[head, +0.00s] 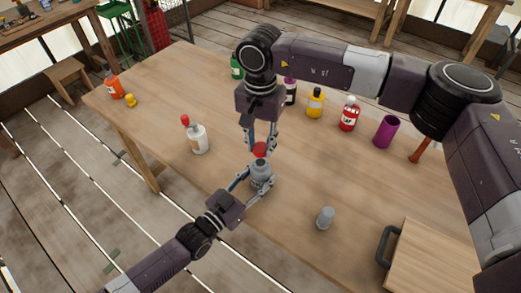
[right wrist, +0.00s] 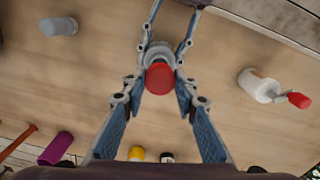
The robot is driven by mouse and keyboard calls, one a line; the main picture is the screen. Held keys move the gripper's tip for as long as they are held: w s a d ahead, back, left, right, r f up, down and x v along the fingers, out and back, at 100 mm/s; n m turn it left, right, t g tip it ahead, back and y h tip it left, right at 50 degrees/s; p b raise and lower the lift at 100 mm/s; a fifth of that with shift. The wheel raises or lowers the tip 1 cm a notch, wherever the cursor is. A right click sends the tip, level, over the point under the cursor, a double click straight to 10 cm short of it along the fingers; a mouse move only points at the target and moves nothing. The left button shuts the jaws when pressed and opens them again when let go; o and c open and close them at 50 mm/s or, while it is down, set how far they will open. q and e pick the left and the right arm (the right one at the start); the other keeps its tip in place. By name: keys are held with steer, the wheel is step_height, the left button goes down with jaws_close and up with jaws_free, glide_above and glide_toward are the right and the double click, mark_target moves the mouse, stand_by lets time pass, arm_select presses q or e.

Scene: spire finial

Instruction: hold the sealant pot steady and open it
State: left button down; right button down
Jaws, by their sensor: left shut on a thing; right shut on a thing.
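The sealant pot (head: 261,176) is a small grey pot standing upright near the table's front edge. My left gripper (head: 259,187) is shut around its body from the front. A red lid (head: 260,149) is right above the pot's dark neck, and my right gripper (head: 261,152), coming down from above, is shut on it. In the right wrist view, the red lid (right wrist: 160,77) is between the right fingers and covers part of the grey pot (right wrist: 157,51), with the left fingers on both sides. I cannot tell whether lid and pot still touch.
A white bottle with a red tip (head: 197,138) stands left of the pot. A grey cup (head: 325,217) and a wooden board with a dark handle (head: 430,262) are to the right. Several bottles and a purple cup (head: 387,131) line the back.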

arm_select(q)
steer(key=c, duration=1.1)
jaws_free()
steer(key=shift+s, duration=0.1)
